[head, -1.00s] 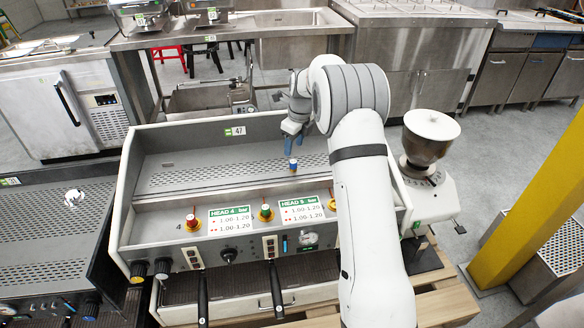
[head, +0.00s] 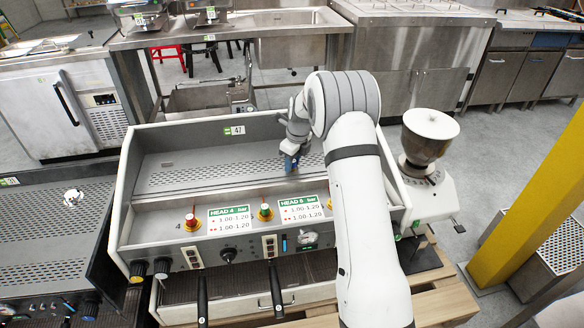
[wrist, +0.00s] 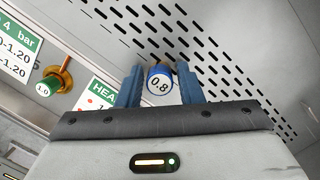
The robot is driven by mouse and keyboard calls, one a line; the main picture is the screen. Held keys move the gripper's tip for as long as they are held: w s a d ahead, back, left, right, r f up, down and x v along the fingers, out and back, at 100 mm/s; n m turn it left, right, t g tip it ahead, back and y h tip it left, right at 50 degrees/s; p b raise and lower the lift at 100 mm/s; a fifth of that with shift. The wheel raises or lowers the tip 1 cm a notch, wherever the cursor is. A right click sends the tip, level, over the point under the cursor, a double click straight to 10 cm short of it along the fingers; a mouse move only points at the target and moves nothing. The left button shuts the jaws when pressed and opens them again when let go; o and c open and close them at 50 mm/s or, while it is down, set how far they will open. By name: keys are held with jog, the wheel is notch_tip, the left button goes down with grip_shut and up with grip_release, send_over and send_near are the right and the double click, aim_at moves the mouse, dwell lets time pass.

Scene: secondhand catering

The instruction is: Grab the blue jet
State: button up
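The blue jet (wrist: 159,83) has a white top marked 0.8 and a blue rim. In the wrist view it stands between the two blue fingers of my gripper (wrist: 161,86), with a narrow gap seeming to show on each side. In the head view my gripper (head: 291,163) is down at the perforated top tray of the coffee machine (head: 215,177) and hides the jet. The fingers look open around the jet. Whether either one touches it is hard to tell.
A red-topped jet (head: 191,220) and a green jet (head: 265,212) stand in brass holders along the machine's front ledge. The green one, marked 1.0, also shows in the wrist view (wrist: 48,89). A coffee grinder (head: 428,150) stands to the right.

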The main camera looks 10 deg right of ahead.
grip_shut()
jog(key=shift+r, duration=0.1)
dwell(0.3)
